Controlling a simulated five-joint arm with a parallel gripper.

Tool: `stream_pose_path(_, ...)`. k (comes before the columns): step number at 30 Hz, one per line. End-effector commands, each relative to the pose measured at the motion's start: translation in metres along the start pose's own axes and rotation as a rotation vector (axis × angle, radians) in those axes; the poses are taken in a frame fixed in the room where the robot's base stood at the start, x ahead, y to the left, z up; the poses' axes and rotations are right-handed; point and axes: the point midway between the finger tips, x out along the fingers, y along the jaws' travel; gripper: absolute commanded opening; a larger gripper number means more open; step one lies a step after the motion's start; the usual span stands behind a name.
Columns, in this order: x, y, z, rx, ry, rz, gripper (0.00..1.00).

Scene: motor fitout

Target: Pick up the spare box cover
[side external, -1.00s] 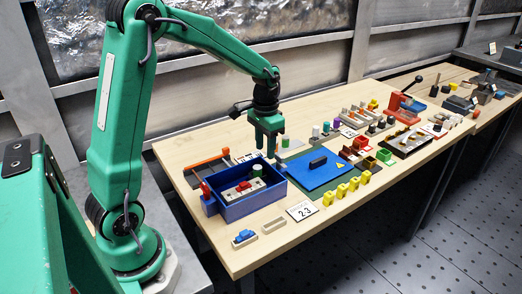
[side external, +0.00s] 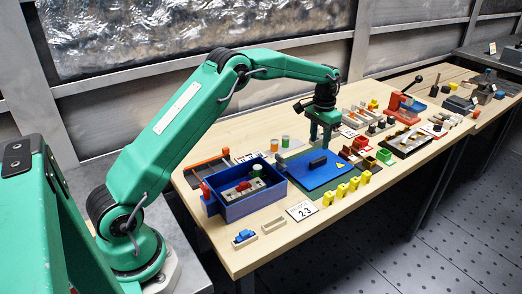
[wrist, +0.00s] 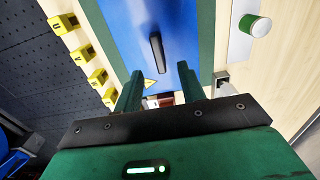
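The spare box cover (side external: 322,175) is a flat blue plate with a black bar handle (side external: 318,163) on top and a small yellow warning label. It lies on a green mat (side external: 303,152). My gripper (side external: 321,146) is above the cover, pointing down, empty, with its fingers apart. In the wrist view the cover (wrist: 190,35) and its handle (wrist: 157,50) lie beyond my green fingertips (wrist: 158,76), with the handle lined up with the gap between them. The fingers appear clear of the handle.
An open blue box (side external: 233,210) with parts inside stands left of the cover. Several yellow blocks (side external: 341,190) line its front side. Small bins (side external: 369,162) stand to the right.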

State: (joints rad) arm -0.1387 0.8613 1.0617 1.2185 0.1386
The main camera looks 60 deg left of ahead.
Motion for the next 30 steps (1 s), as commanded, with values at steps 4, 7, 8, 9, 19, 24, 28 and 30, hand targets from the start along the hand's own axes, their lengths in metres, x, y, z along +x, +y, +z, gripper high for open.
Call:
stream_pose_path(4, 0.001, 0.001, -0.003, 0.0, 0.0, 0.0, 0.4)
stream_pose_path(7, 0.002, 0.001, -0.003, 0.0, -0.001, 0.0, 0.4)
stream_pose_path(8, 0.003, 0.001, -0.003, 0.0, -0.001, 0.0, 0.4)
stream_pose_path(9, 0.005, 0.001, -0.002, 0.0, -0.002, 0.0, 0.4)
stream_pose_path(19, 0.027, 0.001, -0.003, 0.0, -0.001, 0.0, 0.4)
stream_pose_path(24, 0.028, 0.001, -0.003, 0.0, 0.0, 0.0, 0.4)
stream_pose_path(28, 0.035, 0.002, -0.003, 0.0, -0.002, 0.0, 0.4)
stream_pose_path(30, 0.042, 0.003, -0.003, 0.001, -0.003, 0.0, 0.4)
